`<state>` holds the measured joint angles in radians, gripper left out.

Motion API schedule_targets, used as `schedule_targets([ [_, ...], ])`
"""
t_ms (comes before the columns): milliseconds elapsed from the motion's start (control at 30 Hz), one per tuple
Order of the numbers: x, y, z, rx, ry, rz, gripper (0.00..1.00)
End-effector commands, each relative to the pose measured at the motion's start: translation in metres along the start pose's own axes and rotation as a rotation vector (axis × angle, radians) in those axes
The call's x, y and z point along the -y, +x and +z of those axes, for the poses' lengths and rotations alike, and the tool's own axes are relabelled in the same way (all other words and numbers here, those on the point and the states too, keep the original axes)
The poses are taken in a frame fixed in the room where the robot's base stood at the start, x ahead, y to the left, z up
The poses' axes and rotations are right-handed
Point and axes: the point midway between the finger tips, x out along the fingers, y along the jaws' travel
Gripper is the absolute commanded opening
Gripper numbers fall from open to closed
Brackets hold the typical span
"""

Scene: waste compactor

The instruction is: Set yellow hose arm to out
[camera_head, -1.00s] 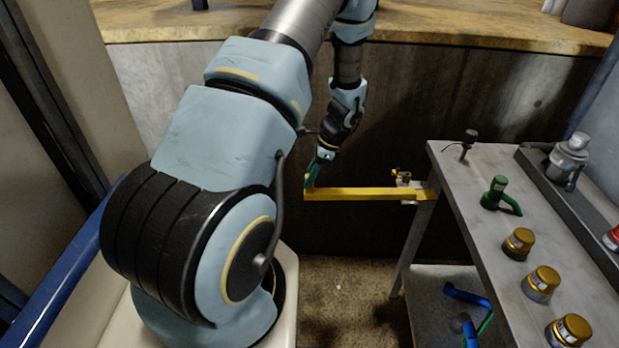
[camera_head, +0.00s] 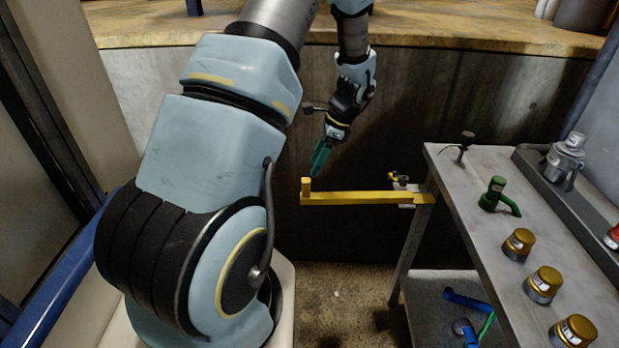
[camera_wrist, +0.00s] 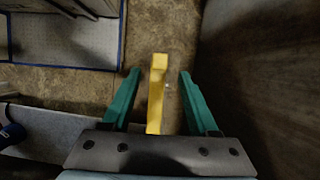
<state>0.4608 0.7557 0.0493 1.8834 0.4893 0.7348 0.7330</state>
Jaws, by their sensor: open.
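The yellow hose arm (camera_head: 365,197) is a long bar with a short upright stub at its left end. It reaches left from a hinge bracket (camera_head: 403,191) by the grey table's leg, in front of the dark wall. My gripper (camera_head: 319,163) hangs just above and slightly right of the stub in the head view, apart from it as far as I can tell. In the wrist view my gripper's green fingers (camera_wrist: 155,90) are spread apart. The hose arm (camera_wrist: 156,88) shows between them, with a gap on each side. Its hinge end is hidden there.
A grey metal table (camera_head: 480,200) stands on the right with gold-capped jars (camera_head: 541,284), a green fitting (camera_head: 494,192) and a silver fitting (camera_head: 565,158). Blue hose pieces (camera_head: 468,302) are on its lower shelf. A concrete wall (camera_head: 480,110) is behind. Brown floor below is mostly open.

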Motion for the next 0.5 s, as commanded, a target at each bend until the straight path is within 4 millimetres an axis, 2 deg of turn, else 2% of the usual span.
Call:
schedule_targets([
  [200,0.0,-0.028,-0.001,-0.001,0.0,-0.001,0.6],
  [500,0.0,-0.035,0.0,0.0,0.001,0.0,0.6],
])
